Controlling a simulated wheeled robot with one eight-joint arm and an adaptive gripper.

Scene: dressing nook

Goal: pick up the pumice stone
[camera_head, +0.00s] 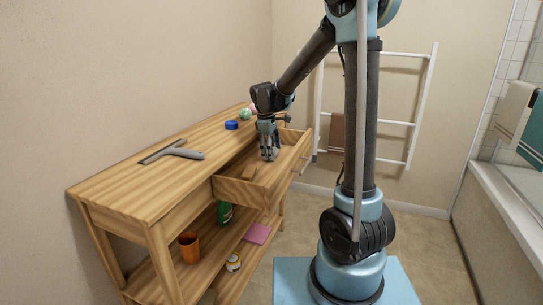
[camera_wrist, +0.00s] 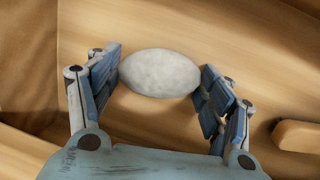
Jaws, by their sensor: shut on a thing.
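The pumice stone (camera_wrist: 160,73) is a pale grey, oval stone. In the wrist view it sits between the two fingers of my gripper (camera_wrist: 160,85), which touch its left and right ends. In the head view my gripper (camera_head: 269,157) points down into the open drawer (camera_head: 238,190) of the wooden table. The stone cannot be made out there, hidden by the fingers. The wrist view shows the wooden drawer below the stone; whether the stone is clear of its floor I cannot tell.
A tan wooden block (camera_wrist: 298,136) lies in the drawer right of my gripper. On the tabletop are a grey squeegee (camera_head: 175,152), a blue round item (camera_head: 231,125) and a green ball (camera_head: 246,114). An orange cup (camera_head: 189,248) and a pink item (camera_head: 257,234) rest on the lower shelf.

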